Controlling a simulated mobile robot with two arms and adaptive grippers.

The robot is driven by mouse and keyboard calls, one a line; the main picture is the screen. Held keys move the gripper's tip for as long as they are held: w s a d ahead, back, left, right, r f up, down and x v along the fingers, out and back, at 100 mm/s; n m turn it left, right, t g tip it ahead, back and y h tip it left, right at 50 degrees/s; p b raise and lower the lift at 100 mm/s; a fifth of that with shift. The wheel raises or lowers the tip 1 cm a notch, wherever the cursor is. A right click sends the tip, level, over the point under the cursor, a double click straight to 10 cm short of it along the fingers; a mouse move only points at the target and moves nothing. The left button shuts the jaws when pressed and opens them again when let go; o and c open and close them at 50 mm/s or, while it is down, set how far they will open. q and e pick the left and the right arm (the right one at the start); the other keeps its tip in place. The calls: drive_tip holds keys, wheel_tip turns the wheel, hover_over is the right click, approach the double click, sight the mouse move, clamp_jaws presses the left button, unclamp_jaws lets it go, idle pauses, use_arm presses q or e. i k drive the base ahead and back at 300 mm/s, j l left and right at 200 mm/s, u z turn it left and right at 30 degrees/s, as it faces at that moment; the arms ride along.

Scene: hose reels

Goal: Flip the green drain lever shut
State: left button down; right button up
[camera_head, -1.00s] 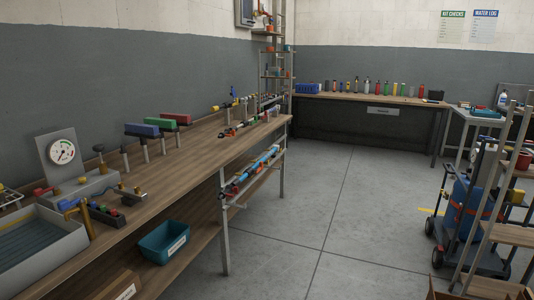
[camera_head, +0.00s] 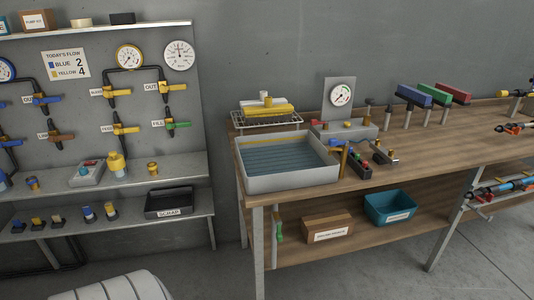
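A green lever (camera_head: 279,231) hangs upright on a thin pipe under the left end of the wooden workbench, below the grey water basin (camera_head: 288,180). Another green lever (camera_head: 179,125) lies about level on a valve of the wall panel at left; its small label is hard to read. I cannot read any drain label on either. Neither of my grippers is in view.
The panel also has yellow, blue and orange valve levers and gauges, above a shelf with a black scrap tray (camera_head: 169,203). A cardboard box (camera_head: 327,226) and a teal bin (camera_head: 390,207) sit on the bench's lower shelf. Floor is clear at lower right.

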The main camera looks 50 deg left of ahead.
sight(279, 222)
drive_tip(key=u, duration=1.5)
